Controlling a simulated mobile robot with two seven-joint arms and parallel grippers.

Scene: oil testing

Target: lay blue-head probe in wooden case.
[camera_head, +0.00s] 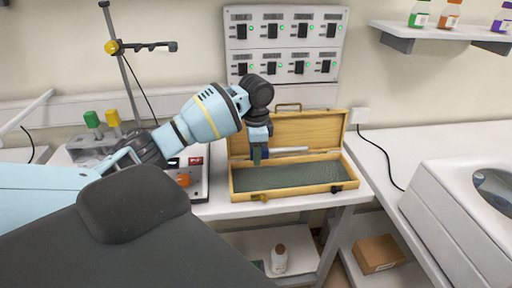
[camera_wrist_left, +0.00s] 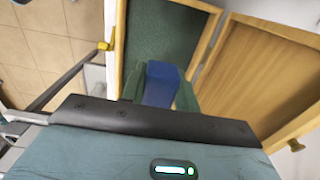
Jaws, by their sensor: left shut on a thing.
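The wooden case (camera_head: 300,191) stands open on the white bench, its lid (camera_head: 315,124) raised at the back and its inside lined in dark green. My left gripper (camera_head: 260,157) hangs over the left part of the case, pointing down. It is shut on the blue-head probe, whose pale shaft (camera_head: 289,150) sticks out to the right, roughly level, above the case. In the left wrist view the blue head (camera_wrist_left: 162,84) sits between the green fingers, with the case's green lining (camera_wrist_left: 165,30) beyond. The shaft is hidden there. My right gripper is not in view.
A device with an orange knob (camera_head: 183,180) stands just left of the case. A white machine (camera_head: 450,210) is at the right. Bench between case and machine is clear.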

